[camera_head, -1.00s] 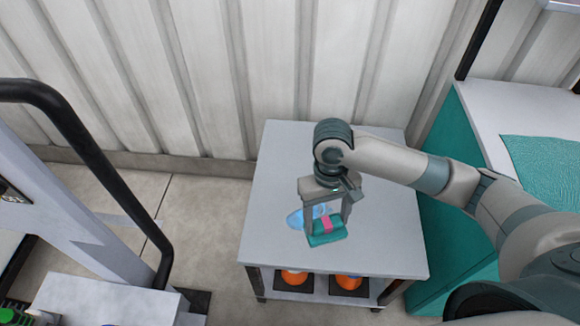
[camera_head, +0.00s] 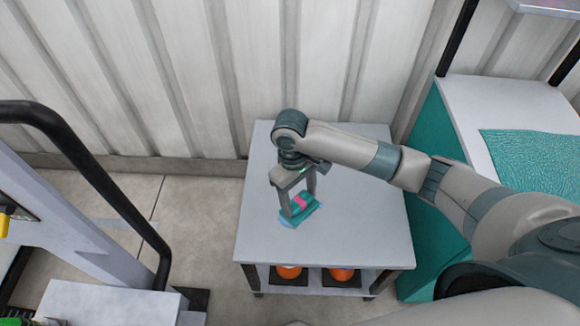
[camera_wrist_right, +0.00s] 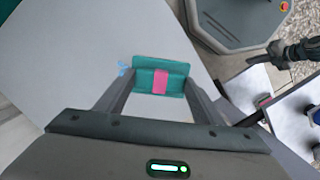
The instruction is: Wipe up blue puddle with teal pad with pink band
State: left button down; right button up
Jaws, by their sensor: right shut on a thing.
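The teal pad with a pink band (camera_head: 305,208) is low over the grey tabletop, toward its left side. My right gripper (camera_head: 301,204) is shut on the pad; the right wrist view also shows the pad (camera_wrist_right: 160,79) between the two fingers. The blue puddle (camera_head: 287,222) shows only as a thin light-blue edge at the lower left of the pad. A small blue patch of it (camera_wrist_right: 122,68) shows left of the pad in the right wrist view. The pad hides the rest of that area. My left gripper is not in view.
The grey table (camera_head: 350,225) is otherwise clear. Two orange things (camera_head: 289,271) sit on dark squares on its lower shelf. A teal-sided bench with a textured teal mat (camera_head: 535,155) stands right. A ribbed wall is behind, and a black rail (camera_head: 120,190) stands left.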

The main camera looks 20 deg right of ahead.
pick_arm(q)
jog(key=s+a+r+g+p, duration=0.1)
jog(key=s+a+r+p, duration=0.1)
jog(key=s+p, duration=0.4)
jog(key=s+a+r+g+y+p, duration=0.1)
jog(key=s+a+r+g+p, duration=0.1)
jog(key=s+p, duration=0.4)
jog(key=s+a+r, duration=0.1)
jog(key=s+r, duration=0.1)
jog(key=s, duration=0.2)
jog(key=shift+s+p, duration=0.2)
jog(key=shift+p, duration=0.2)
pick_arm(e)
jog(key=w+f+n+t, duration=0.1)
jog(key=w+f+n, duration=0.1)
jog(key=w+n, duration=0.3)
jog(key=w+d+f+n+t, duration=0.1)
jog(key=w+n, duration=0.5)
jog(key=n, duration=0.7)
jog(key=shift+w+d+f+h, duration=0.3)
jog(key=shift+f+h, duration=0.1)
jog(key=shift+f, duration=0.45)
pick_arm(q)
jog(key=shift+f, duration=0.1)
